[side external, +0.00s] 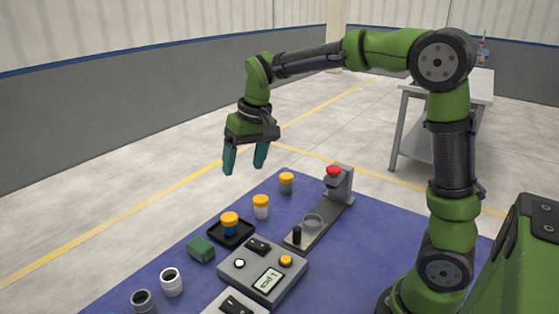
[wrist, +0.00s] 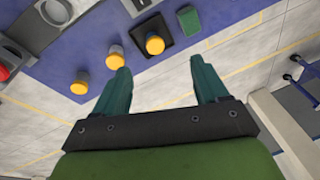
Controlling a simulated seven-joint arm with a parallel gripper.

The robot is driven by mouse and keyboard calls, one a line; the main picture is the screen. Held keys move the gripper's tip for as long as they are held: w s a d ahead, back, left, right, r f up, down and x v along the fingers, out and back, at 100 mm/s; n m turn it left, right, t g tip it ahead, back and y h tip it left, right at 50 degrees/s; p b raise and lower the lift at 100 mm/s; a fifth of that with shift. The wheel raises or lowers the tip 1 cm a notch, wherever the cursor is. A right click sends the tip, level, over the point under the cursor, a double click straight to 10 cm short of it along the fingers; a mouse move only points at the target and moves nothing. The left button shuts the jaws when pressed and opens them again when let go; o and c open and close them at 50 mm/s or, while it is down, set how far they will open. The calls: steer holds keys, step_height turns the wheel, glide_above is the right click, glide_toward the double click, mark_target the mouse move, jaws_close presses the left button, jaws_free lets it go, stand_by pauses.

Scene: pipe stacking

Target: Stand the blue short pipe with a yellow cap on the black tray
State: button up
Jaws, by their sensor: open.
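The blue short pipe with a yellow cap (side external: 230,224) stands upright on the black tray (side external: 245,237) in the side view. In the wrist view its yellow cap (wrist: 155,45) shows from above on the black tray (wrist: 167,22). My gripper (side external: 245,170) is open and empty, raised well above the mat and apart from the pipe. Its two teal fingers also show in the wrist view (wrist: 163,80), with nothing between them.
A white pipe with yellow cap (side external: 261,206) and a grey one with yellow cap (side external: 286,183) stand behind the tray. A green block (side external: 201,249), a control box (side external: 262,268), a press-like fixture (side external: 325,210) and two open pipes (side external: 171,282) (side external: 143,301) stand on the blue mat (side external: 375,240).

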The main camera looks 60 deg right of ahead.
steer(key=s+a+t, duration=0.1)
steer(key=s+t, duration=0.1)
steer(key=s, duration=0.7)
steer(key=s+a+r+t, duration=0.1)
steer(key=s+t, duration=0.1)
steer(key=s, duration=0.8)
steer(key=shift+a+m+t+y, duration=0.3)
steer(key=shift+a+t+y, duration=0.05)
steer(key=shift+t+y, duration=0.05)
